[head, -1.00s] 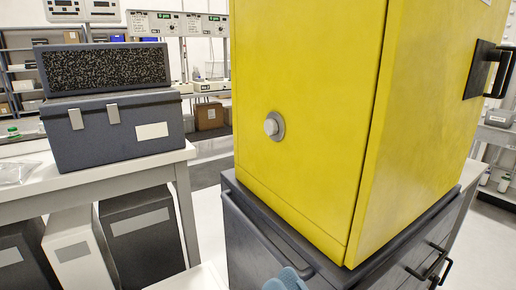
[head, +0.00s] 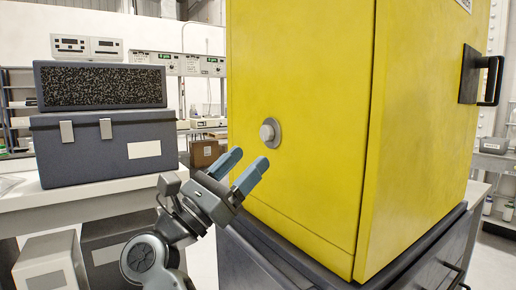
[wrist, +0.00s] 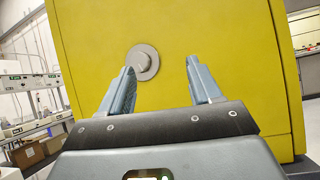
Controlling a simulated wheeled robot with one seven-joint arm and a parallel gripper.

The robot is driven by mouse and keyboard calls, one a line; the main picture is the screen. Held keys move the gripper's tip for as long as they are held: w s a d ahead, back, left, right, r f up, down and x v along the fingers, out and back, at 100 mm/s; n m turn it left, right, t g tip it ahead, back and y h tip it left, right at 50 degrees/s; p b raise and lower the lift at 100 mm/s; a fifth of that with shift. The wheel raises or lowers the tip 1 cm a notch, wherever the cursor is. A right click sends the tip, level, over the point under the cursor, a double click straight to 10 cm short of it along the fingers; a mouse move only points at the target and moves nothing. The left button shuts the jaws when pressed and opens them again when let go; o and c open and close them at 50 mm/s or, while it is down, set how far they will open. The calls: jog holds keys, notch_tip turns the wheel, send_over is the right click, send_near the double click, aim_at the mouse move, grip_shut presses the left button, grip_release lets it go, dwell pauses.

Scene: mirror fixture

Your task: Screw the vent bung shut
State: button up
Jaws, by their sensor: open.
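The vent bung (head: 268,132) is a round, pale grey knob on a grey ring, on the left side face of the yellow cabinet (head: 310,80). My gripper (head: 245,168) is open and empty, just below and left of the bung in the head view, with its two blue-grey fingers pointing up and right at the cabinet. In the wrist view the bung (wrist: 142,61) shows beyond my gripper (wrist: 160,75), near the left fingertip and slightly above it. The fingers look apart from the bung. I cannot tell how far the bung is screwed in.
The yellow cabinet stands on a dark grey base unit (head: 280,262). Its front has a black handle (head: 483,75) at right. A bench at left carries a grey case (head: 104,145) with latches. Free space lies between bench and cabinet, where my arm is.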

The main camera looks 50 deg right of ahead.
aim_at(264, 134)
jog(key=w+r+m+y+b, duration=0.4)
jog(key=w+m+y, duration=0.1)
jog(key=m+y, duration=0.25)
jog(key=shift+m+g, duration=0.25)
jog(key=shift+g, duration=0.05)
jog(key=shift+w+r+x, duration=0.1)
jog(key=shift+x, duration=2)
jog(key=shift+w+r+x, duration=0.1)
jog(key=shift+x, duration=1.95)
jog(key=c, duration=1)
